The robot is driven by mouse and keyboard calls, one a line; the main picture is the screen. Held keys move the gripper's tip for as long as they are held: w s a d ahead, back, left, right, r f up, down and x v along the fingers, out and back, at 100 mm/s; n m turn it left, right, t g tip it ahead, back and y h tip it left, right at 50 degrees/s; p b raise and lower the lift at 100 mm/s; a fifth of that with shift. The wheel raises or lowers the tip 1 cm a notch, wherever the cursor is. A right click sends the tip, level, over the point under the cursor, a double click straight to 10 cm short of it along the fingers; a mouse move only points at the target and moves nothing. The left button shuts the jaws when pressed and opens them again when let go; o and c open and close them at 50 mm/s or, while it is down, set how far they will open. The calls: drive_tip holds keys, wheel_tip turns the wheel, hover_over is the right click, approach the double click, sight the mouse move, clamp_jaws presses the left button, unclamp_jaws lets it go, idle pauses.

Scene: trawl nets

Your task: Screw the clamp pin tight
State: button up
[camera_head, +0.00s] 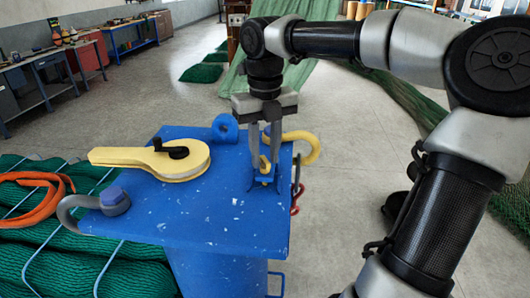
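My gripper (265,178) points straight down over the right part of the blue stand top (215,222). Its two grey fingers are apart, on either side of a small blue bracket-like clamp (266,182). A small yellow piece (264,163), possibly the clamp pin, shows between the fingers. I cannot tell whether the fingers touch it or how far it is screwed in. The fingers hide much of the clamp.
A pale yellow tool (130,156) with a black crank lies left on the stand. Green nets (60,235) lie left.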

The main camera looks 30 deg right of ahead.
clamp_jaws()
